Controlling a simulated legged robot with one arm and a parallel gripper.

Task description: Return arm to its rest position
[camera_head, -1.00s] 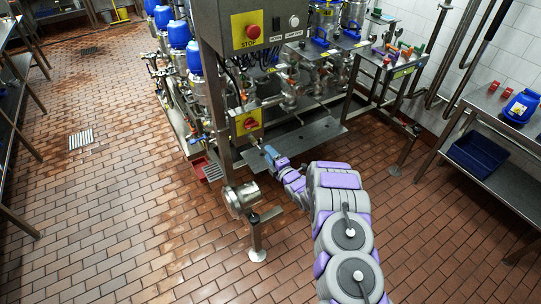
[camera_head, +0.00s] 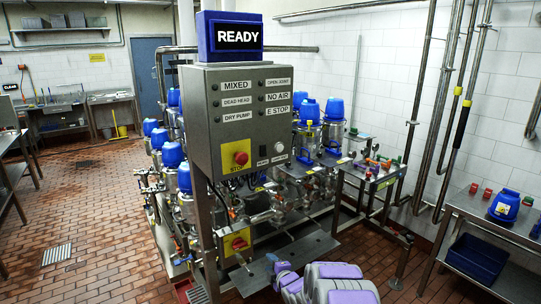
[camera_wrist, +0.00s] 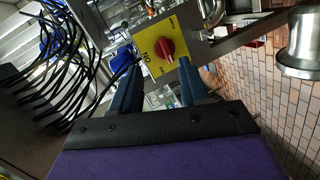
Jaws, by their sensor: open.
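My gripper (camera_wrist: 157,72) is open, its two dark blue fingers apart with nothing between them. In the wrist view, a red rotary switch (camera_wrist: 167,50) on a yellow plate lies just beyond the fingertips, in line with the gap. I cannot tell how far it is from them. In the head view my gripper (camera_head: 274,262) is small, low in the picture, to the right of and below the yellow switch plate (camera_head: 238,242). My grey and purple arm (camera_head: 335,287) reaches forward from the bottom edge.
The control box (camera_head: 240,118) on its post carries a red stop button and a READY display (camera_head: 236,37). The valve rig with blue-capped units stands behind it. A side table (camera_head: 505,232) is at right. Tiled floor (camera_head: 100,225) is open at left.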

